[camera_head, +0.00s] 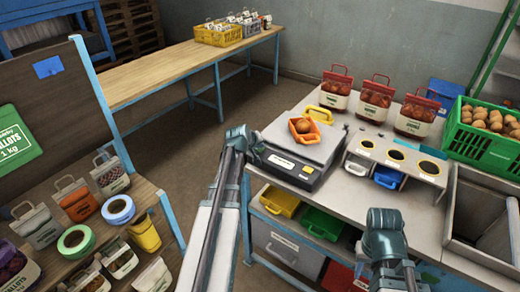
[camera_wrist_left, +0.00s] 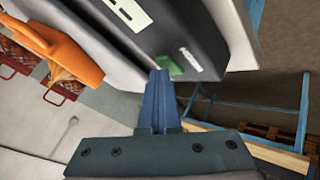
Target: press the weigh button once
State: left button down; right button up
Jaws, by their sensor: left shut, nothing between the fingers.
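The scale (camera_head: 304,178) is a dark box with a pale plate on the bench, carrying an orange tray of brown produce (camera_head: 304,129). It also shows tilted at the top of the left wrist view (camera_wrist_left: 190,30). There, a green button (camera_wrist_left: 172,65) sits on its dark face beside a small white label. My left gripper (camera_head: 258,152) is at the scale's left end, shut and empty. Its fingertips (camera_wrist_left: 161,76) are right by the button and partly cover it; I cannot tell if they touch. My right gripper (camera_head: 384,238) hangs before the bench front; its fingers are unclear.
Three red-topped sacks (camera_head: 374,99) stand at the back of the bench. A holed stand (camera_head: 395,157) is right of the scale, and a green crate of brown produce (camera_head: 483,150) is further right. A side table with sacks and tape rolls (camera_head: 117,208) is at left.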

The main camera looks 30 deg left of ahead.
aim_at(259, 151)
pick_arm(q)
jog(key=shift+r, duration=0.15)
jog(key=shift+r+p, duration=0.75)
jog(key=shift+p, duration=0.15)
notch_tip(259, 151, up, 5)
jog(key=p, duration=0.5)
dwell(0.7)
